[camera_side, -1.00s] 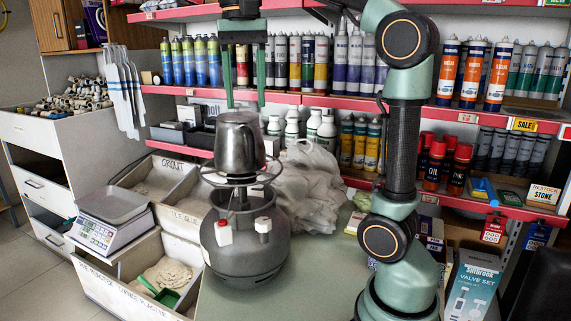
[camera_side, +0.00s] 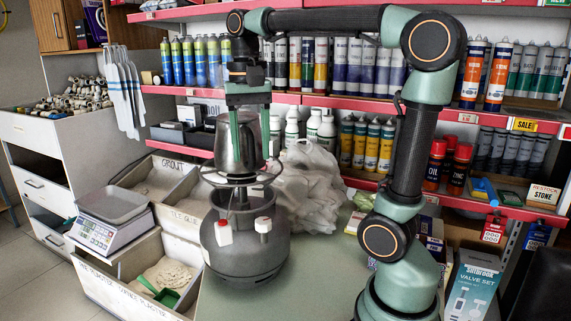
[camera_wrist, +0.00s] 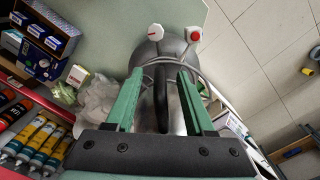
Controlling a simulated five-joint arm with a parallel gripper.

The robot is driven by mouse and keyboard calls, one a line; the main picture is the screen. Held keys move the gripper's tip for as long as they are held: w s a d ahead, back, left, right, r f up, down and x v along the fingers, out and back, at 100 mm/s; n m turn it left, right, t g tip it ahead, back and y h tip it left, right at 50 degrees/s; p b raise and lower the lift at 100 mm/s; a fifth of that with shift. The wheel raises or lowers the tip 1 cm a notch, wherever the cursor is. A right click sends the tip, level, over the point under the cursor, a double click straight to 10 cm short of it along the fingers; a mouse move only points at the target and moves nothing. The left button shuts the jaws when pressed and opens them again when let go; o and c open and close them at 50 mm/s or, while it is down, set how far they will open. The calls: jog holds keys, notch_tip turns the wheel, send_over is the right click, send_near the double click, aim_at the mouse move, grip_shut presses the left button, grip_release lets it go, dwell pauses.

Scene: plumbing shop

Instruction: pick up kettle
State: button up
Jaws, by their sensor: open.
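The kettle (camera_side: 226,150) is a grey metal pot, upright on the burner of a grey gas canister (camera_side: 245,245). My gripper (camera_side: 249,155) is lowered over it from above, with its two green fingers open. In the side view one finger crosses the front of the kettle's body and the other hangs at its right side. In the wrist view, the dark handle of the kettle (camera_wrist: 162,98) shows between my open fingers (camera_wrist: 160,74). I cannot tell if either finger touches the kettle. The kettle's top is partly hidden by my gripper.
A crumpled whitish plastic bag (camera_side: 308,190) lies right of the canister. Bins (camera_side: 135,272) and a scale (camera_side: 108,218) stand to the left. Shelves with red edges (camera_side: 300,98) and tubes run close behind. The green counter (camera_side: 315,275) in front is clear.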

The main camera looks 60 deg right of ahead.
jog(key=shift+f, duration=0.25)
grip_shut()
dwell(1.3)
